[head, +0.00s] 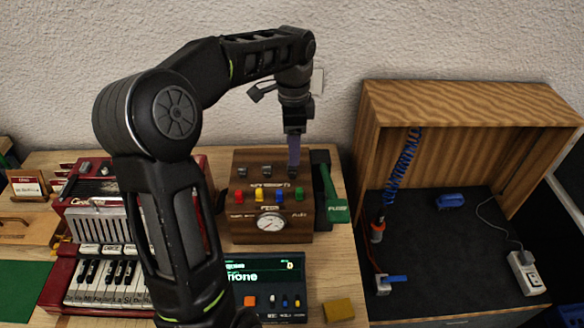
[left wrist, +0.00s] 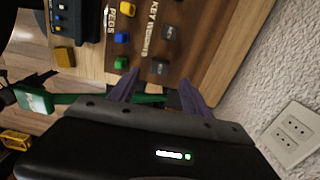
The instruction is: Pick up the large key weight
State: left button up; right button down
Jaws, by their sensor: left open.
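Several dark grey key weights stand in a row at the back of the wooden box's top (head: 235,210), by lettering that reads as key weights. In the head view one weight (head: 243,172) is at the left and another (head: 266,170) in the middle. The rightmost is mostly hidden by my left gripper (head: 293,170), which points down over it. In the left wrist view that nearest weight (left wrist: 160,66) lies just ahead, between the two purple fingers of my open, empty gripper (left wrist: 158,85). Another weight (left wrist: 168,32) is beyond it. I cannot tell surely which is largest.
Coloured pegs (head: 268,195) stand in front of the weights, and a gauge (head: 270,222) is on the box front. A green-handled tool (head: 333,200) is close at the box's right. A red accordion (head: 85,220) stands left; an open wooden cabinet (head: 455,105) is right.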

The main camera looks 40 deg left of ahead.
aim_at(292, 170)
pick_arm(q)
jog(key=shift+s+f+p, duration=0.1)
jog(key=shift+f+p, duration=0.45)
jog(key=shift+f, duration=2.1)
grip_shut()
